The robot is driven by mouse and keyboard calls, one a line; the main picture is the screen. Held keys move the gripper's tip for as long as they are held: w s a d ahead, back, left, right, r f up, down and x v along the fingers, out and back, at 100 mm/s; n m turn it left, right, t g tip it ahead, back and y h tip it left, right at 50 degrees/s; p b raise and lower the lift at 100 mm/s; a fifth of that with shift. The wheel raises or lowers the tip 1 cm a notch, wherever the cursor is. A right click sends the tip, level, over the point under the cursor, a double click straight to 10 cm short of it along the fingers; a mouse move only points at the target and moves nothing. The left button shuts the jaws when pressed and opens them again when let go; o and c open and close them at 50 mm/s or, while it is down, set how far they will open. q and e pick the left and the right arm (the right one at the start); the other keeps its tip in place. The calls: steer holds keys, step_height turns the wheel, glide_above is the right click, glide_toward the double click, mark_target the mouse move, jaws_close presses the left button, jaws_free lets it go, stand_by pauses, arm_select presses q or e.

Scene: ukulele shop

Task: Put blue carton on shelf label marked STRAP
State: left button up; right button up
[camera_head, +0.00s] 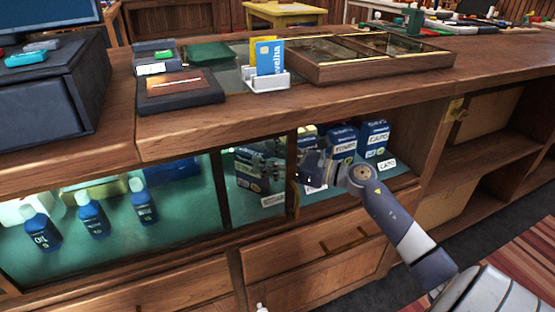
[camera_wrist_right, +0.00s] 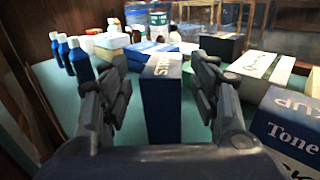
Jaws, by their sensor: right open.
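My right gripper (camera_head: 270,157) reaches into the display cabinet, its fingers behind the glass pane. In the right wrist view it is open (camera_wrist_right: 166,105), with a finger on each side of an upright blue carton (camera_wrist_right: 161,108). In the head view a dark carton (camera_head: 246,178) shows dimly behind the glass near the fingers. A white shelf label (camera_head: 272,200) lies below it, its lettering too small to read surely. My left gripper is not in view.
More blue cartons (camera_head: 372,138) stand right of the gripper, behind a label (camera_head: 387,164). Blue bottles (camera_head: 92,215) stand on the shelf at left. A box marked Tone (camera_wrist_right: 285,130) is close right of the fingers. A wooden divider (camera_head: 292,178) stands beside my wrist.

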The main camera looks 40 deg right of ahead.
steer(key=v, duration=0.2)
steer(key=shift+s+d, duration=0.2)
steer(key=shift+s, duration=0.1)
stand_by(0.4)
